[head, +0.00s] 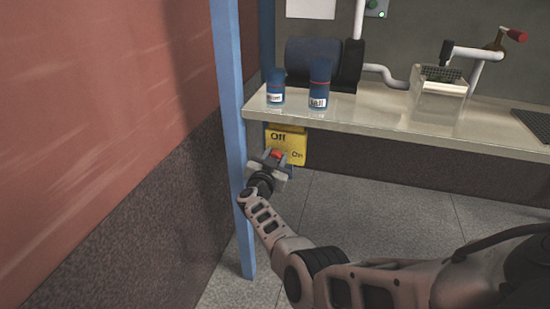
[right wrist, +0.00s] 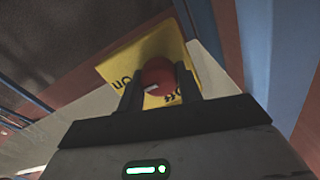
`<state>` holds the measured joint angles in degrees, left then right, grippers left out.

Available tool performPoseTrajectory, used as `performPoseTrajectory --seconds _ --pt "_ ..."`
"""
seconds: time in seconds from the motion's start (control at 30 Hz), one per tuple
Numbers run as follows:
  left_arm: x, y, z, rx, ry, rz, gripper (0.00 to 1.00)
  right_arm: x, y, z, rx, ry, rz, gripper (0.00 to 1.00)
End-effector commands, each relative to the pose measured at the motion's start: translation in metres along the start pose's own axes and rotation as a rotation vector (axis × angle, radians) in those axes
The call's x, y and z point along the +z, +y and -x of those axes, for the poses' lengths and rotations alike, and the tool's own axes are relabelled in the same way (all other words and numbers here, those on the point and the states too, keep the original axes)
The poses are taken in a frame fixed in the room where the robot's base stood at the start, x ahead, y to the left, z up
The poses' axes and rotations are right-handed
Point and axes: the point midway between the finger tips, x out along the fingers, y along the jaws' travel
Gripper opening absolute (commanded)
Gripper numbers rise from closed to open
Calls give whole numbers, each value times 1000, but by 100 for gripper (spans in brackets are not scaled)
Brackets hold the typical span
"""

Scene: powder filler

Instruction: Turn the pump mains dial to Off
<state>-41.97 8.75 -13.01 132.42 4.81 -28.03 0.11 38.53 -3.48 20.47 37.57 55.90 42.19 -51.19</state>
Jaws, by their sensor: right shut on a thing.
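The pump mains dial is a red round knob (head: 277,154) on a yellow plate (head: 298,142) below the bench's left end. In the head view the plate reads "Off" at the top and "On" at the right. My right gripper (head: 270,160) is at the plate, its fingers shut on the knob. In the right wrist view the knob (right wrist: 158,74) sits between the two fingers (right wrist: 159,84). A white mark on the knob faces the lower left there, seemingly between "On" and "Off"; its exact setting is unclear. My left gripper is out of view.
A blue post (head: 232,140) stands just left of the plate, beside a red wall (head: 100,100). The bench (head: 400,120) above holds two blue jars (head: 319,84), a dark blue motor (head: 312,58) and white piping. The floor below is clear.

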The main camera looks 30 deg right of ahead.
Motion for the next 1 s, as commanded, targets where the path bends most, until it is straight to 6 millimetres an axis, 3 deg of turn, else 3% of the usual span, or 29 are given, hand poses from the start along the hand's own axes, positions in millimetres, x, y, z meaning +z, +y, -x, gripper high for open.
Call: performPoseTrajectory --seconds 0.37,1.0 --pt "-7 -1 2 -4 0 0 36 -1 -1 0 1 -3 150 12" --pt "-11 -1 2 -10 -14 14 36 2 -3 1 -1 -4 744 12"
